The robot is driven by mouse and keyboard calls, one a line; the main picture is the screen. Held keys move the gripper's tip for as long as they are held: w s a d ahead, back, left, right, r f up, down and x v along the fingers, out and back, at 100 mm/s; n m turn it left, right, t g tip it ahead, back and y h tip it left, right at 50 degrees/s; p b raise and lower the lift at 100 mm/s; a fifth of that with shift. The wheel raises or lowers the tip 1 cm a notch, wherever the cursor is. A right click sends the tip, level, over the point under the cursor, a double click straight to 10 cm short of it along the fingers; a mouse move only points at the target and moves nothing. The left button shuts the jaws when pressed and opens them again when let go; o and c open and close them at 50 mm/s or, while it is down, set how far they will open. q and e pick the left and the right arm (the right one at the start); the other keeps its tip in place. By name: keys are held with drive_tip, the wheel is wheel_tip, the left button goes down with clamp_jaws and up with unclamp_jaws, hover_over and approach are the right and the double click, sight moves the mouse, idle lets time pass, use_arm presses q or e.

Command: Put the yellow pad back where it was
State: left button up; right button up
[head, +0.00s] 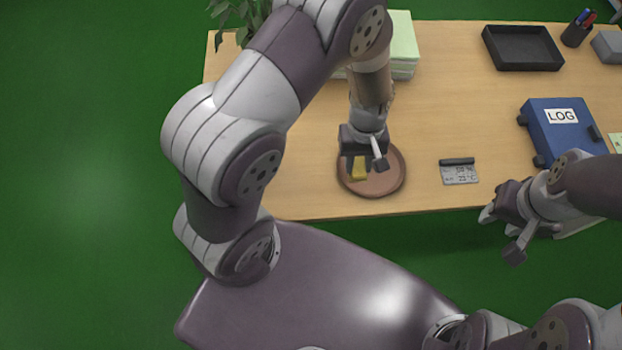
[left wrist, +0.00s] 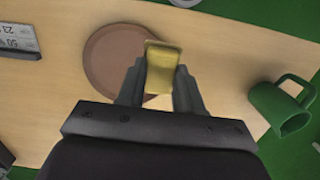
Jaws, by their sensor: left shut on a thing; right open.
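The yellow pad (head: 359,169) is between the fingers of my left gripper (head: 363,160), which is shut on it. In the left wrist view the pad (left wrist: 162,68) sticks out past the fingertips (left wrist: 158,85). A round reddish-brown plate (head: 390,183) lies on the desk under the pad, and in the left wrist view the plate (left wrist: 103,60) is partly covered by the pad and a finger. Whether the pad touches the plate I cannot tell. My right gripper (head: 501,234) is open and empty, off the desk's front edge at the right.
A small display (head: 460,172) lies right of the plate on the desk (head: 440,110). A blue LOG binder (head: 562,132), black tray (head: 522,48) and pen cup (head: 577,34) are further right.

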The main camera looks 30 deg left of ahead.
use_arm(q)
drive_tip(key=a+f, duration=0.2)
drive_tip(key=a, duration=0.1)
drive_tip(key=a+f, duration=0.2)
drive_tip(key=a, duration=0.2)
drive_tip(key=s+a+f, duration=0.1)
drive_tip(key=a+f, duration=0.1)
drive_tip(key=a, duration=0.2)
drive_tip(key=shift+a+f+p, duration=0.15)
drive_tip(key=shift+f+p, duration=0.25)
wheel_tip(320, 180, down, 4)
drive_tip(key=shift+f, duration=0.1)
drive_tip(key=shift+f, duration=0.1)
drive_tip(key=o, duration=0.9)
drive_tip(key=shift+o, duration=0.2)
drive_tip(key=s+d+r+m+t, duration=0.1)
drive_tip(key=s+r+m, duration=0.1)
drive_tip(key=r, duration=1)
drive_tip(key=s+d+r+m+t, duration=0.1)
drive_tip(key=r+m, duration=0.3)
drive_tip(key=r, duration=0.8)
drive_tip(key=shift+s+d+r+t+y, duration=0.3)
drive_tip(key=shift+s+r+y, duration=0.1)
drive_tip(key=shift+s, duration=0.25)
